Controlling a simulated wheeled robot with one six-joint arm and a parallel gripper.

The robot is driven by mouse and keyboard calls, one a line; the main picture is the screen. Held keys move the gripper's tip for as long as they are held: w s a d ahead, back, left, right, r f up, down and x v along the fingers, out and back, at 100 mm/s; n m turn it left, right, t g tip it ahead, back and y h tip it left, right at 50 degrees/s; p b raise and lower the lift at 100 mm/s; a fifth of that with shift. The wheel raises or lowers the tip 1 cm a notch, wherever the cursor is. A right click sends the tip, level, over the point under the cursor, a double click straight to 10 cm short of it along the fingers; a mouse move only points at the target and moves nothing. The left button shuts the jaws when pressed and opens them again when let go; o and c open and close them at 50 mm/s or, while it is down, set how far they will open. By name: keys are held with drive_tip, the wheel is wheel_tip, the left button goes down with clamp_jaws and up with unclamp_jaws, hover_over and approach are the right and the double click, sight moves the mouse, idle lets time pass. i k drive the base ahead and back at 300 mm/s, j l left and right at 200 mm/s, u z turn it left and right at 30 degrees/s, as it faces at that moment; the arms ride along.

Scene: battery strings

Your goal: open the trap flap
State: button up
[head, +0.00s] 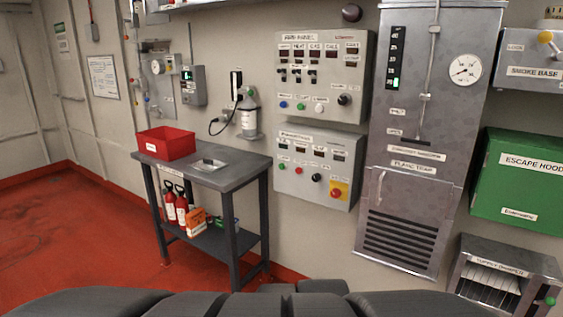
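A tall grey metal cabinet (430,95) stands on the wall right of centre. Its lower part carries a label that seems to read "FLAME TRAP" (413,168). Below the label is a panel with dark louvre slots (400,240), which looks closed and flush with the cabinet. A pale upright handle (380,187) is near the panel's upper left corner. My gripper is not in view; only dark parts of my own body show along the bottom edge.
Left of the cabinet are two control panels (318,75) (285,180). A workbench (240,172) with a red bin (166,144) stands further left. A green escape hood box (520,180) and an open-fronted metal box (500,255) are at right. Red floor is bare at left.

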sight(430, 198)
drive_tip(key=i+l, duration=0.35)
drive_tip(key=l, duration=0.15)
drive_tip(key=i+l, duration=0.35)
drive_tip(key=l, duration=0.15)
